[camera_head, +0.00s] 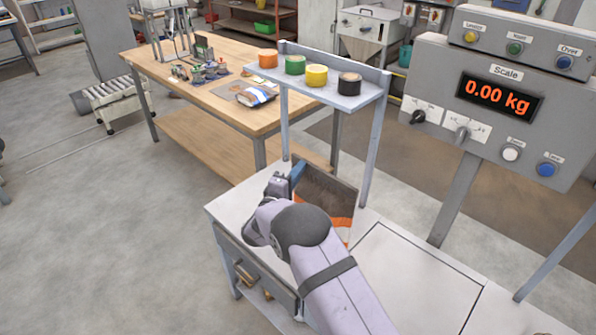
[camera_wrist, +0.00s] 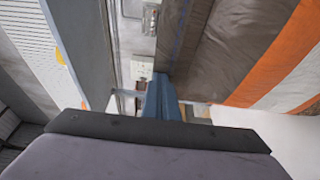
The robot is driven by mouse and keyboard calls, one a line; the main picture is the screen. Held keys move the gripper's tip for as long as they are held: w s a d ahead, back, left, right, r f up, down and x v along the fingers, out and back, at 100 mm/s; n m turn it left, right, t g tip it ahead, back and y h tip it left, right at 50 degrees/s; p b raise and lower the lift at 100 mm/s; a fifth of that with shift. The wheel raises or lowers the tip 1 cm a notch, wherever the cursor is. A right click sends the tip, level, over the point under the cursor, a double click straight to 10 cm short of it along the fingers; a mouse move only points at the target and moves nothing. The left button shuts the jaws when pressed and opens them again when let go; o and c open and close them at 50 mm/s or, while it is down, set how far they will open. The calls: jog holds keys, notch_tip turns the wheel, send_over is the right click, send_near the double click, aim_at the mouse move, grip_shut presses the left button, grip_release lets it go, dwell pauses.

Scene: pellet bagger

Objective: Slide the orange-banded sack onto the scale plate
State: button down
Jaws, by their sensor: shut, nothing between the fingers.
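In the wrist view the sack (camera_wrist: 235,45) fills the upper right. My gripper (camera_head: 296,172) is at the sack's left side, with its blue fingers shut and empty. The fingers (camera_wrist: 162,98) show in the wrist view close beside the sack's brown edge; I cannot tell if they touch it. The scale display (camera_head: 500,95) reads 0.00 kg.
A small raised shelf (camera_head: 335,92) with several coloured tape rolls stands on posts behind the sack. The scale's console (camera_head: 505,120) stands behind the plate on a post. The visible plate surface is bare. A wooden table (camera_head: 210,75) with small items stands further back left.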

jog(key=shift+d, duration=0.1)
jog(key=shift+s+d+r+p, duration=0.1)
jog(key=shift+s+d+p, duration=0.15)
jog(key=shift+s+p, duration=0.1)
jog(key=s+d+p, duration=0.2)
jog(key=s+d, duration=2)
jog(key=shift+s, duration=0.15)
jog(key=shift+d+p, duration=0.1)
jog(key=shift+p, duration=0.2)
notch_tip(320, 180, up, 10)
jog(key=p, duration=0.9)
